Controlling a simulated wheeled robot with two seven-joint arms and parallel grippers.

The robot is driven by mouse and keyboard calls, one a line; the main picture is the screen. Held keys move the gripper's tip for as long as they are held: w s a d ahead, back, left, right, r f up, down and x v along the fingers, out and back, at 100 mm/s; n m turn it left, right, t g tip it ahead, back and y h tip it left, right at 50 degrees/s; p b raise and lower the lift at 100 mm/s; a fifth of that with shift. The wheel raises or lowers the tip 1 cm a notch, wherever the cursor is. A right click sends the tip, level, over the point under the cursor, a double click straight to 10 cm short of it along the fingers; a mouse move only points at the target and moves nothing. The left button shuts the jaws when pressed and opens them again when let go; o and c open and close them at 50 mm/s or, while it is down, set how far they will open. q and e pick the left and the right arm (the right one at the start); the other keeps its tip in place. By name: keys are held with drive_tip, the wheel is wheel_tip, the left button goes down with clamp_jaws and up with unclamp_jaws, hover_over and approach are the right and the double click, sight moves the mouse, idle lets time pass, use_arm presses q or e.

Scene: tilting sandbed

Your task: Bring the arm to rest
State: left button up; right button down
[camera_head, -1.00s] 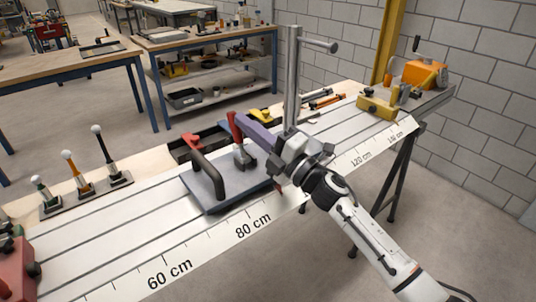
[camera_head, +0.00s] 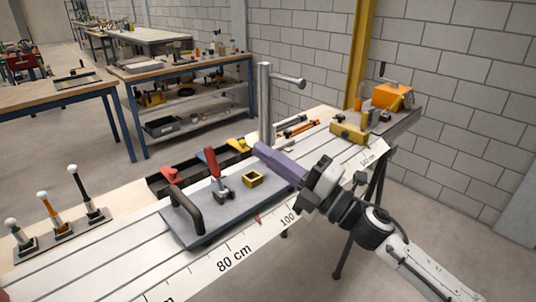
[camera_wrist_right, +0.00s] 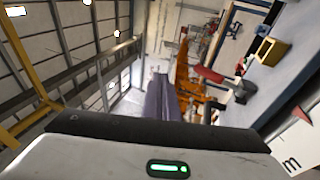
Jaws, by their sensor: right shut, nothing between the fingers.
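My right gripper (camera_head: 258,147) has purple fingers that are shut with nothing between them. It is raised at the right end of a grey-blue plate (camera_head: 205,228), its fingers pointing up and left in the head view. The shut fingers also show in the right wrist view (camera_wrist_right: 159,82). The plate lies on the long ruled bench and carries a black handle (camera_head: 186,210), a red-levered clamp (camera_head: 213,164) and a hollow brass-coloured block (camera_head: 252,179). The gripper appears apart from all of these. My left gripper is not in view.
A grey post (camera_head: 265,105) with a side arm stands behind my right gripper. Three ball-topped levers (camera_head: 62,215) stand at the left. A yellow block (camera_head: 349,132) and an orange device (camera_head: 392,96) sit at the bench's far right. Open floor lies in front of the bench.

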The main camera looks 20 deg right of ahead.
drive_tip(key=shift+s, duration=0.1)
drive_tip(key=s+d+f+m+g+h, duration=0.1)
drive_tip(key=s+f+m+h, duration=0.35)
drive_tip(key=f+m, duration=0.6)
drive_tip(key=s+d+f+m+g+h, duration=0.15)
drive_tip(key=s+f+m+h, duration=0.35)
drive_tip(key=f, duration=1)
drive_tip(key=s+a+f+m+g, duration=0.1)
drive_tip(key=s+f+m+g, duration=0.5)
drive_tip(key=s+f, duration=1.1)
drive_tip(key=s+m+h, duration=0.1)
drive_tip(key=s+m, duration=0.1)
drive_tip(key=shift+a+f+m, duration=0.15)
drive_tip(key=shift+f+m, duration=0.05)
drive_tip(key=shift+m, duration=0.15)
